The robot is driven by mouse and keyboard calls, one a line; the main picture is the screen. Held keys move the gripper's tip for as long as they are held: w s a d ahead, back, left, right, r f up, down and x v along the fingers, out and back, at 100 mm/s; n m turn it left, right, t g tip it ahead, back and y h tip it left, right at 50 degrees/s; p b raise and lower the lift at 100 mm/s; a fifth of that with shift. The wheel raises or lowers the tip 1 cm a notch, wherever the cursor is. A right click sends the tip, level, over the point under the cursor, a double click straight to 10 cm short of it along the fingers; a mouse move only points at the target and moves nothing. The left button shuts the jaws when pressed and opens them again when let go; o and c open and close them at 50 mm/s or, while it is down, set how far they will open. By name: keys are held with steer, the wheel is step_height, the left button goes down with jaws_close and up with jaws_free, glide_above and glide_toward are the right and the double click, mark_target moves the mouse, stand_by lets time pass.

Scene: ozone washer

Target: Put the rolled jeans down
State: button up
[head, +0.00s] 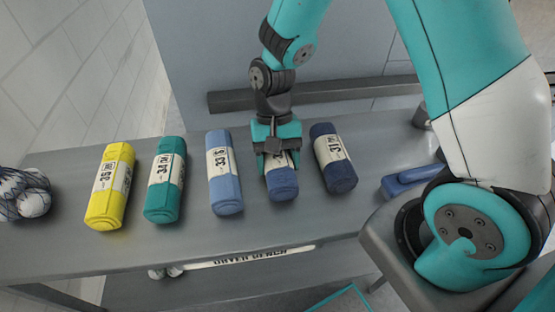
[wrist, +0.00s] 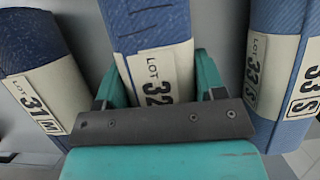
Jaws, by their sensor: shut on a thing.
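The rolled jeans, a blue roll with a white paper band marked LOT 32 (wrist: 150,25), are in my gripper (head: 277,152). In the head view the roll (head: 283,187) lies in the row on the grey table (head: 250,238), its front end showing below the jaws. My gripper comes down from above and is shut around its banded middle. The wrist view shows the two teal jaws of my gripper (wrist: 158,88) on either side of the roll. Part of the band is hidden by the gripper. I cannot tell whether the roll's underside touches the table.
A dark blue roll marked 31 (head: 334,160) is close on the right, and a light blue roll marked 33 (head: 224,180) on the left. Teal (head: 165,185) and yellow (head: 110,190) rolls lie further left. A net of white balls (head: 25,192) is at the left end. The table front is clear.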

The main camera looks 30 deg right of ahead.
steer(key=o, duration=1.2)
steer(key=shift+f, duration=0.15)
steer(key=shift+o, duration=0.2)
steer(key=shift+w+r, duration=0.2)
steer(key=shift+r, duration=0.35)
steer(key=v, duration=1.1)
steer(key=shift+s+r, duration=0.15)
steer(key=shift+r, duration=0.05)
steer(key=s+a+r+n+t+y, duration=0.1)
steer(key=s+a+r+n+t, duration=0.1)
steer(key=s, duration=0.6)
steer(key=s+a+r+n+t+y, duration=0.1)
steer(key=s+a+r+n+t, duration=0.1)
steer(key=s+a+r+n, duration=0.2)
steer(key=s+r+n, duration=0.3)
steer(key=s+n, duration=0.1)
steer(key=shift+s+n+y, duration=0.15)
steer(key=shift+n+y, duration=0.25)
